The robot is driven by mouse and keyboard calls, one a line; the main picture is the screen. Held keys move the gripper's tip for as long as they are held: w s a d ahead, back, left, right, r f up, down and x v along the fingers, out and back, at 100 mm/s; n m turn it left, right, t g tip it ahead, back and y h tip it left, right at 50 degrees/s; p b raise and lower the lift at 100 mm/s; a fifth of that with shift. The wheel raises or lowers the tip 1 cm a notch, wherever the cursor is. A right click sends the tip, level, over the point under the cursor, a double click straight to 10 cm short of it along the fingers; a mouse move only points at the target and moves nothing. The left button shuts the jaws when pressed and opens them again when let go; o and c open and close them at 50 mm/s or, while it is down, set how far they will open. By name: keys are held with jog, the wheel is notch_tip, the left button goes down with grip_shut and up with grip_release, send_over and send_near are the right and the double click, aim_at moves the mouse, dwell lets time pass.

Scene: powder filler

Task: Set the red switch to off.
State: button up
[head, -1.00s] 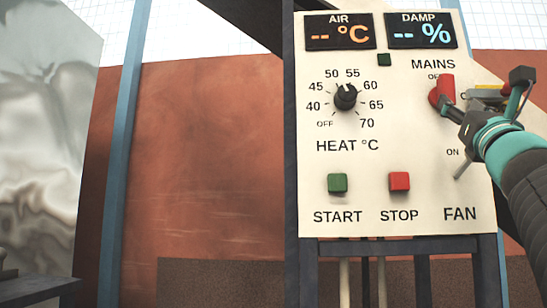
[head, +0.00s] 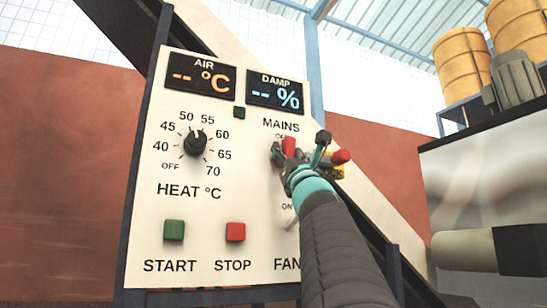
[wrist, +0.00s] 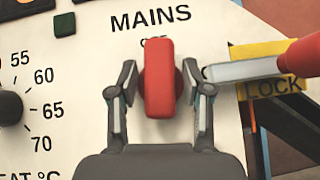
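The red MAINS switch (head: 289,147) is on the cream panel, its bar upright below the partly hidden upper label. In the wrist view the red switch (wrist: 160,80) stands between my two fingers, its upper end at that label, which starts with O. My gripper (head: 284,160) is at the switch; in the wrist view my gripper (wrist: 162,100) is open around it, with a narrow gap showing on each side. The ON label (head: 287,206) is lower on the panel. Both displays show dashes.
A grey lever with a red grip (wrist: 302,60) crosses a yellow LOCK plate (wrist: 272,88), its end close to my right finger. The HEAT knob (head: 195,142), START button (head: 174,230) and STOP button (head: 235,232) are left of my arm. A metal cylinder (head: 465,250) is at right.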

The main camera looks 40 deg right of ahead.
jog(key=shift+n+y, duration=0.7)
jog(key=shift+n, duration=0.1)
jog(key=shift+n+t+y, duration=0.5)
jog(key=shift+n+y, duration=0.4)
jog(key=shift+n, duration=0.2)
jog(key=o, duration=0.8)
jog(key=v, duration=1.2)
